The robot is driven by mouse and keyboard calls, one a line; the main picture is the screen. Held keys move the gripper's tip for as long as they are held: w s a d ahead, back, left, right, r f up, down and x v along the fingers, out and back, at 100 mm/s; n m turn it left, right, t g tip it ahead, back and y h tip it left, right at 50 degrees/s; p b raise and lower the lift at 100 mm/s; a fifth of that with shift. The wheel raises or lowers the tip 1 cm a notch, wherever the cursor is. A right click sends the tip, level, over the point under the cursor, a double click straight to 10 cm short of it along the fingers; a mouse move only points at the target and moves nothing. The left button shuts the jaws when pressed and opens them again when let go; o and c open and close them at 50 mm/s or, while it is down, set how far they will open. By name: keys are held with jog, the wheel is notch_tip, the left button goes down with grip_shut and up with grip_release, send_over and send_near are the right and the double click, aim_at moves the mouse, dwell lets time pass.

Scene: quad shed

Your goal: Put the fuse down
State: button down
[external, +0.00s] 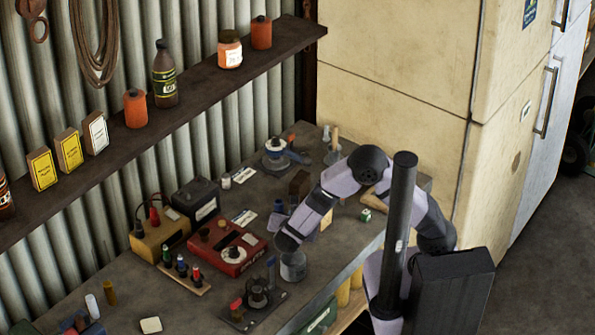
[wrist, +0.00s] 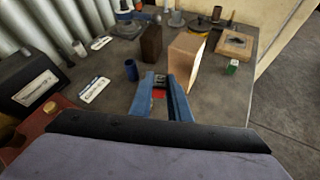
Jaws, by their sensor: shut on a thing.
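My gripper (wrist: 160,98) shows two blue fingers in the middle of the wrist view. They are shut on the fuse (wrist: 158,94), a small thing of which a red part shows between them. The fingers hide most of it, and I cannot tell whether it touches the bench. In the external view my fingers and the fuse cannot be made out clearly around the end of my arm, which is low over the bench. A blue cup (wrist: 131,70) stands just left of the fingers.
A tan block (wrist: 187,60) and a dark brown block (wrist: 151,43) stand beyond the fingers. A small green box (wrist: 232,67) is to the right. In the external view, a red box (external: 228,250) and a rack (external: 183,272) of coloured-top pieces lie left of my arm.

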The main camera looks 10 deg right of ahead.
jog(key=w+a+n+y+b, duration=0.2)
jog(key=w+a+n+y, duration=0.25)
jog(key=w+a, duration=0.4)
notch_tip(320, 180, up, 3)
jog(key=n+g+y+b, duration=0.1)
jog(key=n+y+b, duration=0.15)
jog(key=n, duration=0.25)
send_over(239, 218)
jog(key=shift+y, duration=0.4)
jog(key=shift+w+f+p, duration=0.1)
jog(key=shift+f+p, duration=0.25)
jog(key=shift+f, duration=4.6)
jog(key=shift+f, duration=0.1)
jog(key=c, duration=1.7)
grip_release()
jog(key=shift+o, duration=0.2)
jog(key=shift+r, duration=0.2)
jog(key=b+v, duration=0.2)
jog(key=v, duration=1)
jog(key=shift+f, duration=0.1)
